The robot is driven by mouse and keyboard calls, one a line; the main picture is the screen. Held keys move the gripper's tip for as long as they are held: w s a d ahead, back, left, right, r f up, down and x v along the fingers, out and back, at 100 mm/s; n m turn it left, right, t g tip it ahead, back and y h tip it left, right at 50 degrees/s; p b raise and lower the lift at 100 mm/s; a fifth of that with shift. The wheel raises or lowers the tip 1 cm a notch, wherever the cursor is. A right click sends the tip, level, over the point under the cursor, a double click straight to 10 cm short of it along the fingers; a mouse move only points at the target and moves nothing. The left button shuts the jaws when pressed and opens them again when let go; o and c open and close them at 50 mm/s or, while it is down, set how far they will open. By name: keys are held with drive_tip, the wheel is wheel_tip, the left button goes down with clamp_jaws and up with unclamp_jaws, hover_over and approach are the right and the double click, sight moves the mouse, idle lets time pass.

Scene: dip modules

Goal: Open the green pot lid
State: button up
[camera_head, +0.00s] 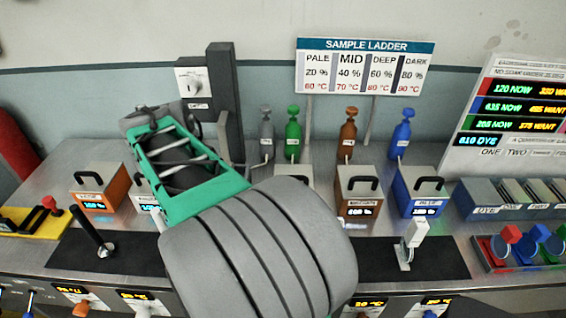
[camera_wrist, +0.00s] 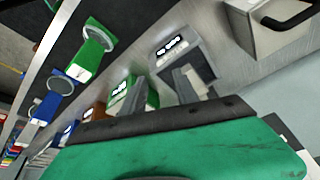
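The green pot (camera_wrist: 143,92) shows in the wrist view as a green box with a lit display, between the grey pot (camera_wrist: 185,50) and the brown one. My gripper (camera_wrist: 198,88) shows there as grey finger parts above a black bar, in front of the grey and green pots. I see no contact with the green pot, and whether the fingers are apart is unclear. In the head view my arm covers most of the middle of the row. A pale lid with a black handle (camera_head: 293,168) peeks out behind it; its pot's colour is hidden.
In the head view an orange pot (camera_head: 98,192) stands left, brown (camera_head: 357,192) and blue (camera_head: 417,192) pots right, each with a handled lid. Grey, green (camera_head: 293,135), brown and blue bottles stand behind. A dark post (camera_head: 224,95) rises behind my arm. A white lever (camera_head: 412,240) stands front right.

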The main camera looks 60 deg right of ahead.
drive_tip(key=s+d+r+m+g+p, duration=0.2)
drive_tip(key=s+d+r+m+g, duration=0.15)
drive_tip(key=s+d+m, duration=0.9)
drive_tip(key=shift+m, duration=0.35)
drive_tip(key=d+f, duration=0.1)
drive_tip(key=f, duration=0.1)
drive_tip(key=d+f, duration=0.1)
drive_tip(key=f, duration=0.1)
drive_tip(key=d+f, duration=0.2)
drive_tip(key=f, duration=0.1)
drive_tip(key=shift+s+d, duration=0.1)
drive_tip(key=shift+s, duration=0.1)
drive_tip(key=shift+f, duration=0.15)
drive_tip(key=shift+c, duration=0.6)
clamp_jaws()
